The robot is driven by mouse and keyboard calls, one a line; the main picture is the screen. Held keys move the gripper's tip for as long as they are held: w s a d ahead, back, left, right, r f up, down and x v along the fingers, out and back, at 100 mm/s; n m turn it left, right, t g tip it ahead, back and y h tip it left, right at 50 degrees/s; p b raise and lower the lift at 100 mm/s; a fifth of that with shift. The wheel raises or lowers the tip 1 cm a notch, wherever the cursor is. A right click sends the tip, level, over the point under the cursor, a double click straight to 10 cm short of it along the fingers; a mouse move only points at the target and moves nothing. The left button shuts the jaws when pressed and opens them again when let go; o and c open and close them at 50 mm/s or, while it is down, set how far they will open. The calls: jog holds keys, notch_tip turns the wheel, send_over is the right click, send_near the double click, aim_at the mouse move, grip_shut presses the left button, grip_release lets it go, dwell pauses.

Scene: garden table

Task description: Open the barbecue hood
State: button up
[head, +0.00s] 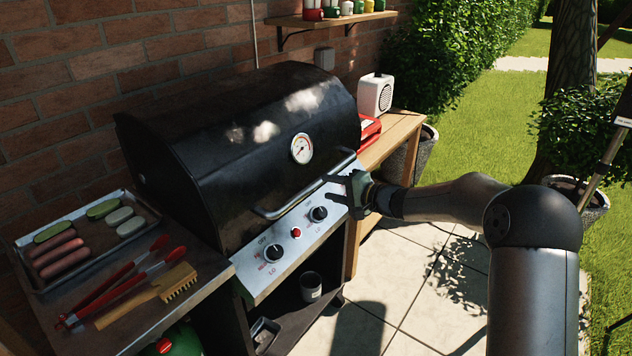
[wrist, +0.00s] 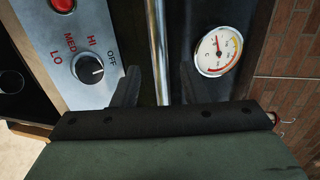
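The black barbecue hood (head: 230,135) is closed, with a round thermometer (head: 302,148) on its front; the thermometer also shows in the wrist view (wrist: 218,51). A metal bar handle (head: 285,205) runs along the hood's lower front edge. My gripper (head: 331,189) is at the right part of the handle, in front of the control panel. In the wrist view its two fingers (wrist: 158,82) are spread apart, and the handle (wrist: 156,45) runs between them with gaps on both sides. I cannot tell how deep the bar sits between the fingers.
The control panel (head: 262,262) has knobs and a red button below the handle. A tray (head: 40,283) of food, tongs (head: 115,285) and a brush (head: 150,295) lie on the left side shelf. A wooden table (head: 398,130) with a white box (head: 375,94) stands right. Paving in front is open.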

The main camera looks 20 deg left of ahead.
aim_at(319, 184)
jog(key=p+x, duration=0.1)
jog(key=x, duration=0.5)
